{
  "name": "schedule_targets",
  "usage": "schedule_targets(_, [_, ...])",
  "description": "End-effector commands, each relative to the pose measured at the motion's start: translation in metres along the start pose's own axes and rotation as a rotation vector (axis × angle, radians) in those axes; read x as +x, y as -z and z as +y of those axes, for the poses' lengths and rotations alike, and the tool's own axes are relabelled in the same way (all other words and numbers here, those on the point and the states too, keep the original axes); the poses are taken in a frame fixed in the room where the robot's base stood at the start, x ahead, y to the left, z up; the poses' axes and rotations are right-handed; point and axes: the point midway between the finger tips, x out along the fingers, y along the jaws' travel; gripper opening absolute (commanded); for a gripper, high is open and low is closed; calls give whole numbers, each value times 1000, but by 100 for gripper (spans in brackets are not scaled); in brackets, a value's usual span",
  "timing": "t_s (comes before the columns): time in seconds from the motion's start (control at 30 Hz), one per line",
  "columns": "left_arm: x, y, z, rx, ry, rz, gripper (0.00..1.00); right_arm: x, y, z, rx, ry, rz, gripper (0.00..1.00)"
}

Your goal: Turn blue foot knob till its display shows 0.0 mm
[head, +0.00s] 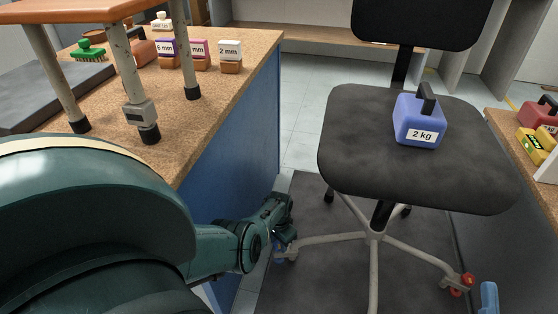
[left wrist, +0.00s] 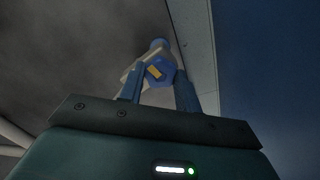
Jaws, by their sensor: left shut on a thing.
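The blue foot knob (left wrist: 158,68) sits between the two fingers of my left gripper (left wrist: 158,78) in the left wrist view. An orange-yellow patch shows on its face; no figures can be read there. In the head view my left gripper (head: 284,236) is low beside the desk, at the end of the chair's left leg. It is shut on the blue knob (head: 280,253), which is mostly hidden there. The black chair (head: 345,135) stands on a dark mat with a blue 2 kg weight (head: 419,122) on its seat. My right gripper is not in view.
A cork-topped desk (head: 215,105) with a blue side stands close by my left arm. It bears a stool with a small display (head: 139,113) on one leg, and labelled blocks. A red foot knob (head: 461,284) is on the chair's right leg. A second bench stands at right.

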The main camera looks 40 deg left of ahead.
Motion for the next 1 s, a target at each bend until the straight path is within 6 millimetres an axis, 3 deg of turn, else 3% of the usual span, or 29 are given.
schedule_targets(0.43, [0, -1, 0, 251, 0, -3, 10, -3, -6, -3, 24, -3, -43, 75])
schedule_targets(1.0, [1, -1, 0, 297, -1, -2, 10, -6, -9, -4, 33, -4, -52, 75])
